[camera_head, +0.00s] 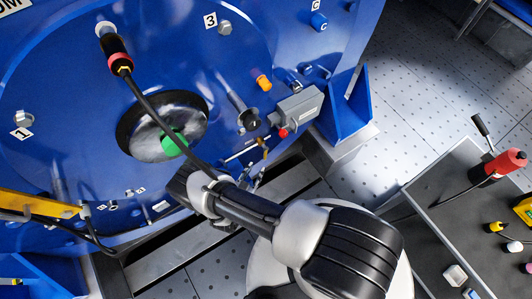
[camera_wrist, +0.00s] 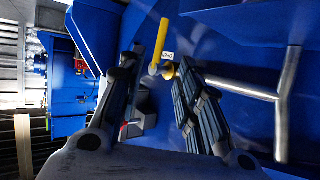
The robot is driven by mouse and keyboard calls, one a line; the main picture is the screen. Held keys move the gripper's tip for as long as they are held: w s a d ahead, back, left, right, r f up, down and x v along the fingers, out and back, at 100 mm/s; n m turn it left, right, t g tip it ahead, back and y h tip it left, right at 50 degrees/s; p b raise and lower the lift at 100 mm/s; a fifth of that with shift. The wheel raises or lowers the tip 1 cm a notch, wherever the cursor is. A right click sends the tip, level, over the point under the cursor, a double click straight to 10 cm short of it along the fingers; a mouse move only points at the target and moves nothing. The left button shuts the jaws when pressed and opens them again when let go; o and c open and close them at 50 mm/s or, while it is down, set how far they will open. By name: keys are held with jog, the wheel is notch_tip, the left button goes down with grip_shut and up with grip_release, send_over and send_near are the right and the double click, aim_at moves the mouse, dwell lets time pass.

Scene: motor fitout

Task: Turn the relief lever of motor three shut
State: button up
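A yellow lever handle (camera_wrist: 161,38) sits on a brass valve body (camera_wrist: 169,71) on the blue motor housing in the wrist view. A small pale label (camera_wrist: 167,56) is beside it, its text too small to read. In that picture the handle points up. My gripper (camera_wrist: 159,66) is open, with its two dark fingers on either side of the valve and the handle's lower end. I cannot tell whether a finger touches the lever. In the head view my gripper (camera_head: 259,176) is small, close to the motor's lower right face, and the lever is hard to make out there.
A grey box with a red button (camera_head: 298,108) and a blue bracket (camera_head: 345,108) stand right of my gripper. A black cable with a red-collared plug (camera_head: 119,62) crosses the motor face. A bare metal pipe (camera_wrist: 288,85) runs right of the valve. A tool-covered bench (camera_head: 450,215) is at right.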

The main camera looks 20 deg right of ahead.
aim_at(265, 155)
jog(key=b+x, duration=0.3)
jog(key=x, duration=0.9)
jog(key=shift+w+d+f, duration=0.2)
jog(key=shift+w+d, duration=0.05)
jog(key=shift+w, duration=0.05)
jog(key=shift+c, duration=0.4)
grip_shut()
